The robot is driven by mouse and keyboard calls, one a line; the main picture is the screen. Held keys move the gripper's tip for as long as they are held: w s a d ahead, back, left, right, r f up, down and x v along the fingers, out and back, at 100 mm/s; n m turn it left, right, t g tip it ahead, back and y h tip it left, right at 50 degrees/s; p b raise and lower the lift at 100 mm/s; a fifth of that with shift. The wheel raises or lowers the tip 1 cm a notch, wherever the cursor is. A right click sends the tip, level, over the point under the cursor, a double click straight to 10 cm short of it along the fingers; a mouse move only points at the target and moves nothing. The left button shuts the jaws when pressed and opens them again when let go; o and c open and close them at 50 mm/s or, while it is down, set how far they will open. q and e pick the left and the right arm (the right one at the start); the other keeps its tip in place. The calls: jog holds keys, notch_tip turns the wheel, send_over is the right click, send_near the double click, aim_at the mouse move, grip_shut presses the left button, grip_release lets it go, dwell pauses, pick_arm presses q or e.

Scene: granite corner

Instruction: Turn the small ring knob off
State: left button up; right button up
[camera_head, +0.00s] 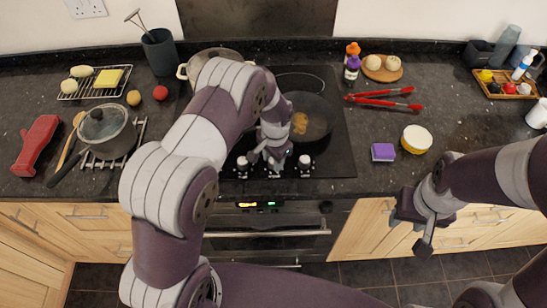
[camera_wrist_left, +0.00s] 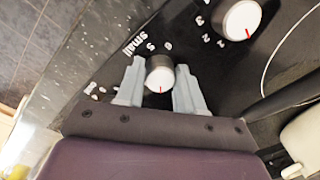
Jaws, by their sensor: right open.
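The small ring knob (camera_wrist_left: 159,74) is white-faced with a dark base. It stands beside the printed word "small" in the left wrist view. Its red mark points toward the bottom of that picture, away from the printed 0. My left gripper (camera_wrist_left: 160,84) has one grey finger on each side of the knob, close against it. In the head view my left gripper (camera_head: 268,154) is at the row of knobs on the cooktop's front edge, partly covering it. My right gripper (camera_head: 425,224) is open and empty, in front of the counter at right.
Another knob (camera_wrist_left: 240,19) stands near in the left wrist view. A frying pan (camera_head: 309,118) with food and a cream pot (camera_head: 213,62) sit on the cooktop. A purple sponge (camera_head: 383,152) and red tongs (camera_head: 385,99) lie to the right.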

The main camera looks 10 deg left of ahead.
pick_arm(q)
jog(key=shift+w+n, duration=0.1)
jog(key=shift+n, duration=0.2)
jog(key=n+b, duration=0.1)
jog(key=n, duration=0.2)
jog(key=shift+d, duration=0.1)
jog(key=shift+r+n+b, duration=0.1)
jog(key=shift+n+b, duration=0.6)
jog(key=shift+n, duration=1.4)
jog(key=shift+w, duration=0.1)
jog(key=o, duration=1)
jog(key=shift+o, duration=0.2)
notch_tip(320, 180, up, 13)
jog(key=b, duration=0.2)
jog(key=shift+d, duration=0.35)
